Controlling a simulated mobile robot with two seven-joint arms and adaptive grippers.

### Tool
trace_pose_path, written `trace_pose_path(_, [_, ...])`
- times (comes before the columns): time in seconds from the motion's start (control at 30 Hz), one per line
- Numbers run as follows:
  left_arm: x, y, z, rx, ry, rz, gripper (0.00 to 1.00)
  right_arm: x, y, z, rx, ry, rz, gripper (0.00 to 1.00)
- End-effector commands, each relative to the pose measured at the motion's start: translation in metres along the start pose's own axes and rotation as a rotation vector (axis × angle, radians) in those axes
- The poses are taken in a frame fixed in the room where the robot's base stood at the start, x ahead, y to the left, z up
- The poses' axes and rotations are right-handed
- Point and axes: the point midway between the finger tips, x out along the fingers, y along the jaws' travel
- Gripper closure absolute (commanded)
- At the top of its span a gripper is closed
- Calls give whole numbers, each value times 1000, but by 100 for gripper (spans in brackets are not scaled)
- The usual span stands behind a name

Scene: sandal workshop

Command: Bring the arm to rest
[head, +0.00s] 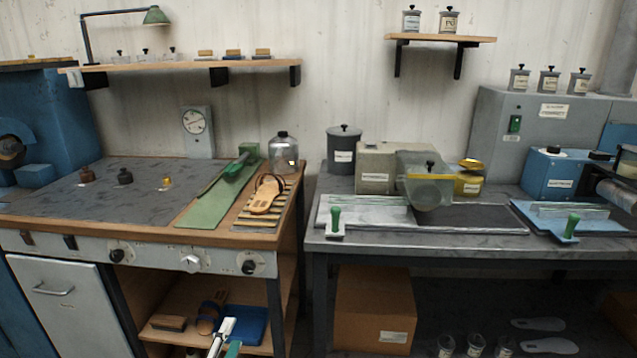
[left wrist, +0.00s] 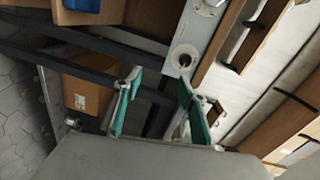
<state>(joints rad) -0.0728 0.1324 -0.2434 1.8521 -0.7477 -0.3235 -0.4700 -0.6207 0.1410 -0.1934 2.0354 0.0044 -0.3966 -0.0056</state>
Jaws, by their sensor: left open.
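My left gripper (head: 227,337) shows at the bottom edge of the head view, low in front of the left bench's open shelf. Its white and teal fingers are in view; most of the arm is out of the picture. In the left wrist view the two teal fingers of the left gripper (left wrist: 159,79) stand apart with nothing between them. My right gripper is in neither view.
The left bench (head: 120,195) holds a sandal (head: 266,194) on a slatted rack (head: 285,208). A blue bin (head: 246,324) sits on the shelf below, close to the gripper. A cardboard box (head: 375,305) stands under the right bench (head: 420,246).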

Motion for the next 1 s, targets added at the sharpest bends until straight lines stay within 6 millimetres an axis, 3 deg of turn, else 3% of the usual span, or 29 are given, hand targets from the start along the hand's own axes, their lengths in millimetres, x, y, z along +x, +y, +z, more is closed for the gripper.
trace_pose_path(0.1, [-55,48,-1,-301,-11,145,59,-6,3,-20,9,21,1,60])
trace_pose_path(0.3, [-156,122,-10,-815,-106,376,59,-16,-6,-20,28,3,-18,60])
trace_pose_path(0.4, [-199,144,-15,-1012,-166,457,59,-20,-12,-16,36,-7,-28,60])
trace_pose_path(0.5, [-228,158,-20,-1144,-215,510,59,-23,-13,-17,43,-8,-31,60])
trace_pose_path(0.67, [-247,166,-23,-1232,-250,542,59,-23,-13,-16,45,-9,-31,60])
trace_pose_path(1.0, [-247,167,-23,-1233,-251,543,59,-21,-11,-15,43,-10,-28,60])
